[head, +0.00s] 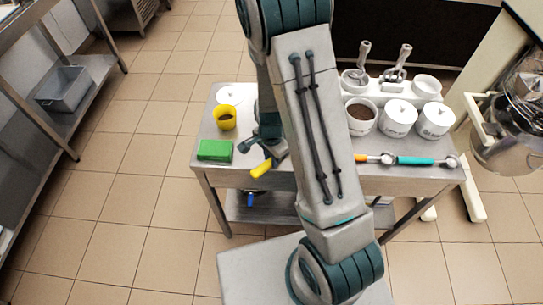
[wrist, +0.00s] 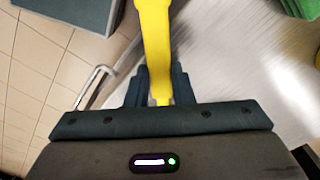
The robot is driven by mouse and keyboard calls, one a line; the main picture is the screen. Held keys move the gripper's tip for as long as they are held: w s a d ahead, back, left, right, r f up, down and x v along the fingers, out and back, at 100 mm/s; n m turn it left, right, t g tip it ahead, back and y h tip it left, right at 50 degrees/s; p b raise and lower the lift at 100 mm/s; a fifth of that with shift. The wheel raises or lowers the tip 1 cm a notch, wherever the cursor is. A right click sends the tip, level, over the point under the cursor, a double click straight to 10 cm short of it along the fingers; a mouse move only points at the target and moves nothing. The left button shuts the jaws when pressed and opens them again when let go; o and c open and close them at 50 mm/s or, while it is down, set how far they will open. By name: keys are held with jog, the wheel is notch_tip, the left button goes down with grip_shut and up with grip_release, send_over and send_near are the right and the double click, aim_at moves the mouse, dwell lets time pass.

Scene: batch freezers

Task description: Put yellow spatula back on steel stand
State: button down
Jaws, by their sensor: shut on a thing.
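The yellow spatula (head: 261,168) is in my gripper (head: 268,148), near the front edge of the steel table, left of my arm. In the wrist view the yellow spatula (wrist: 155,45) runs from between the fingers of my gripper (wrist: 158,92) up past the top edge, and its far end is out of frame. The fingers are shut on it. The steel table (head: 213,178) is the only steel stand I can make out with certainty. My arm hides its middle, so a smaller stand there cannot be seen.
A green block (head: 215,150) and a yellow cup (head: 226,118) with dark contents sit left of my gripper. White tubs (head: 397,118), a scoop holder and scoops (head: 413,160) with orange and teal handles occupy the right side. A mixer (head: 515,125) stands far right.

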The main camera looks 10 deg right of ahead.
jog(key=shift+f, duration=0.1)
jog(key=shift+f, duration=0.15)
jog(key=c, duration=1.3)
grip_release()
jog(key=shift+o, duration=0.2)
notch_tip(320, 180, up, 11)
jog(key=s+d+r+n+t, duration=0.1)
jog(key=s+r+n, duration=0.5)
jog(key=r, duration=0.3)
jog(key=s+d+r+n+t, duration=0.1)
jog(key=s+r+n+t, duration=0.1)
jog(key=s+r+n, duration=0.4)
notch_tip(320, 180, up, 3)
jog(key=shift+s+n+p, duration=0.3)
jog(key=shift+s+n, duration=0.1)
jog(key=shift+s, duration=0.5)
